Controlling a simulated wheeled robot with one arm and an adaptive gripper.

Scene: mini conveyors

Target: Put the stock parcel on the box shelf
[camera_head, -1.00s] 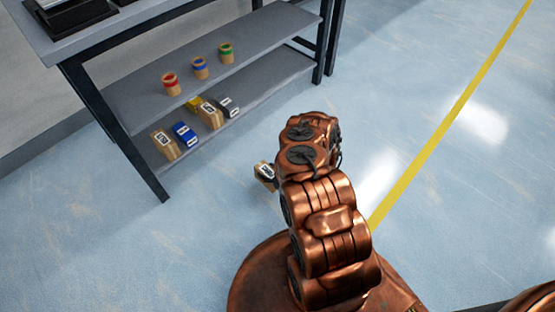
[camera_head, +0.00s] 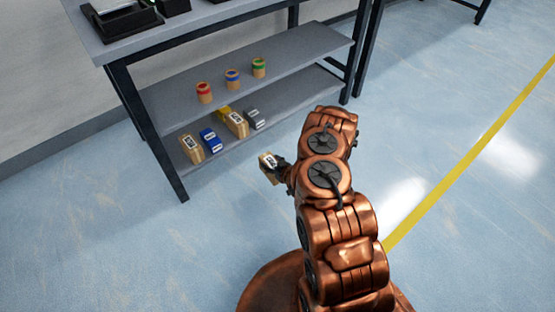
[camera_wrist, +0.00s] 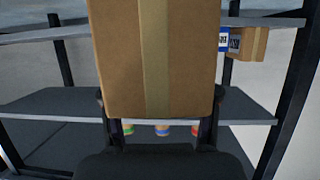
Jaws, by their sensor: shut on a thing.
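The stock parcel is a tan cardboard box (camera_head: 267,163) with a white-and-dark label in the head view. In the wrist view the parcel (camera_wrist: 120,60) fills the upper middle, with a tape strip down it. My gripper (camera_head: 279,172) is shut on it, with a finger at each side in the wrist view (camera_wrist: 159,98). It holds the parcel above the floor, in front of the rack and apart from it. The box shelf is the rack's lower shelf (camera_head: 295,100). Several boxes stand on its left and middle, including a blue box (camera_head: 210,141) and a grey box (camera_head: 254,119).
The upper shelf (camera_head: 158,103) holds three banded cans: red (camera_head: 204,93), blue (camera_head: 232,79) and green (camera_head: 259,68). The rack's front left leg (camera_head: 174,176) stands left of the parcel. The lower shelf's right part is bare. The wrist view appears upside down.

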